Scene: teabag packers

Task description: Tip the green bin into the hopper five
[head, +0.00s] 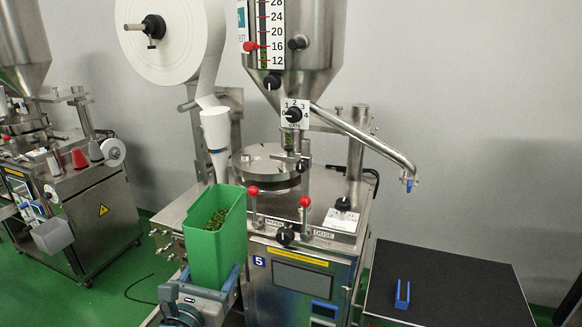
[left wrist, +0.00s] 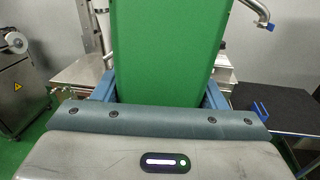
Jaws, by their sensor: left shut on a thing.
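The green bin (head: 216,235) is upright in front of machine five, with green-brown leaf material (head: 222,217) inside it. My left gripper (head: 196,290) is shut on the bin near its lower part. In the left wrist view the green bin (left wrist: 165,55) stands between the blue fingers, and its top is out of frame. The steel hopper five (head: 318,55) is above and to the right of the bin, with a number scale on its front; its top opening is out of view.
Machine five (head: 300,270) carries a paper roll (head: 165,35), a white funnel (head: 215,130), red-knobbed levers and a slanted steel pipe (head: 365,140). A black-topped table (head: 460,285) with a blue bracket (head: 402,295) stands at right. Another machine (head: 90,215) is at left.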

